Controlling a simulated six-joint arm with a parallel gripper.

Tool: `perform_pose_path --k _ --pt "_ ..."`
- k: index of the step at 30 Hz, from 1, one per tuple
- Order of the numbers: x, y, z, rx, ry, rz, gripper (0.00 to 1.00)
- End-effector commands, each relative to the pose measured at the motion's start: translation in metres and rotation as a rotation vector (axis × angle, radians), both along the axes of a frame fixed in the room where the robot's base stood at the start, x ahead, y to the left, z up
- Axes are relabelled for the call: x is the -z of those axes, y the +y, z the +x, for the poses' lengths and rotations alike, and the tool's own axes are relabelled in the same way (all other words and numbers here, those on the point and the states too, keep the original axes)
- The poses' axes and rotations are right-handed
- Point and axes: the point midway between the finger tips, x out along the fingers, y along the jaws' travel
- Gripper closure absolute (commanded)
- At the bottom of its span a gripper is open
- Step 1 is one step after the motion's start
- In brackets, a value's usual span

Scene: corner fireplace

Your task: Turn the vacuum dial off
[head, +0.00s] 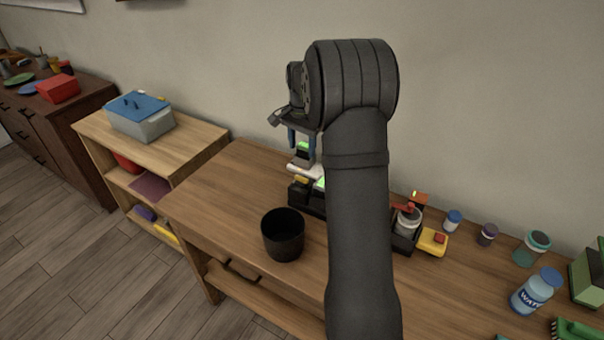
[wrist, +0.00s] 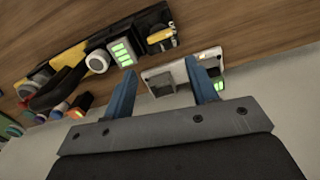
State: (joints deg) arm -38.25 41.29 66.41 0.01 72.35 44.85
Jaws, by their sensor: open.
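My gripper (head: 302,142) hangs over the back of the wooden table in the head view. In the wrist view its two blue fingers (wrist: 160,72) are spread, with nothing held between them. A white plate with a grey block (wrist: 172,76) and green lights lies just beyond the fingertips, nearest the right finger. A black device with green bars (wrist: 122,52) and a round white knob (wrist: 97,61) lies to the left of it. I cannot tell for certain which part is the vacuum dial. In the head view my arm hides part of this equipment.
A black cup (head: 283,236) stands in front of the equipment. A yellow box with a red button (head: 432,241), a blue-lidded jar (head: 453,221) and a water bottle (head: 535,291) stand to the right. The table's left part is clear. The wall is close behind.

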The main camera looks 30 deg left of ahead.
Motion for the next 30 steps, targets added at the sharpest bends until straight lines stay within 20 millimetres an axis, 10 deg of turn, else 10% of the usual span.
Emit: perform_pose_path --k 15,30 --pt "0.101 0.0 0.0 -0.001 0.001 0.0 0.47" --pt "0.114 0.0 0.0 -0.001 -0.001 0.001 0.53"
